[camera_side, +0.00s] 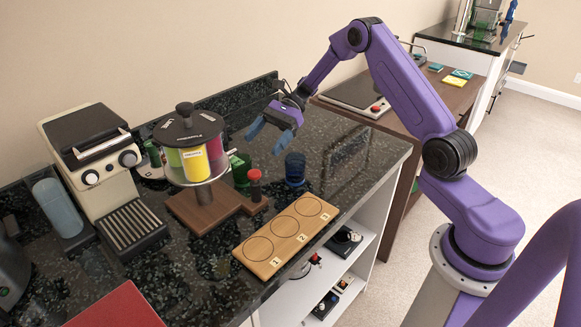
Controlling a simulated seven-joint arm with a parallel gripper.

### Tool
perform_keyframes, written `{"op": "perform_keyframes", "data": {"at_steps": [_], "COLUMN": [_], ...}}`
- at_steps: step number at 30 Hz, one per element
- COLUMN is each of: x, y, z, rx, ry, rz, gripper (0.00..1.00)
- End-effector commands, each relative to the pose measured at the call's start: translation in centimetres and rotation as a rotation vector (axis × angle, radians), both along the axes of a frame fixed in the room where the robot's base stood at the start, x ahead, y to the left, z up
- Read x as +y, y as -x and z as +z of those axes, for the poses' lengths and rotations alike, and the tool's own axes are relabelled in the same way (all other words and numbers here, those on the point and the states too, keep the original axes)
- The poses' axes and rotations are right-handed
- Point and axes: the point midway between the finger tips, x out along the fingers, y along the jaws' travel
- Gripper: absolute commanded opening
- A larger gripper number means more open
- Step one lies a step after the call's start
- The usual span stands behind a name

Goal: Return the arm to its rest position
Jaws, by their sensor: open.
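My gripper (274,133) is open and empty, with its blue fingers pointing down and to the left above the dark speckled counter (325,165). It hangs in the air above and to the left of a dark blue cup (295,168). My purple arm arches from its base at the right over the counter's right part. No object shows between the fingers.
A wooden board with numbered circles (286,236) lies bare near the counter's front edge. A carousel dispenser (195,150) on a wooden base, a red-capped bottle (254,184) and a green object (240,168) stand left of the cup. A coffee machine (100,165) stands further left.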

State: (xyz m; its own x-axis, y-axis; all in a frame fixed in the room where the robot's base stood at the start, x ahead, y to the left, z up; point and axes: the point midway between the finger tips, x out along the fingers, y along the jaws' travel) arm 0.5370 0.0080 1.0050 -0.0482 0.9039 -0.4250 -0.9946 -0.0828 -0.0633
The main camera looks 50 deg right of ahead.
Motion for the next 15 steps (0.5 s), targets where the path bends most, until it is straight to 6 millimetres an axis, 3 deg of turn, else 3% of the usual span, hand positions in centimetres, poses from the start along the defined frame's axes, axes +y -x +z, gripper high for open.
{"op": "perform_keyframes", "data": {"at_steps": [7,15], "x": [5.8,9.6], "y": [6.3,14.7], "z": [2.4,4.3], "rx": [-0.151,-0.36], "ry": [0.164,0.301], "rz": [0.35,0.756], "gripper": [0.87,0.87]}}
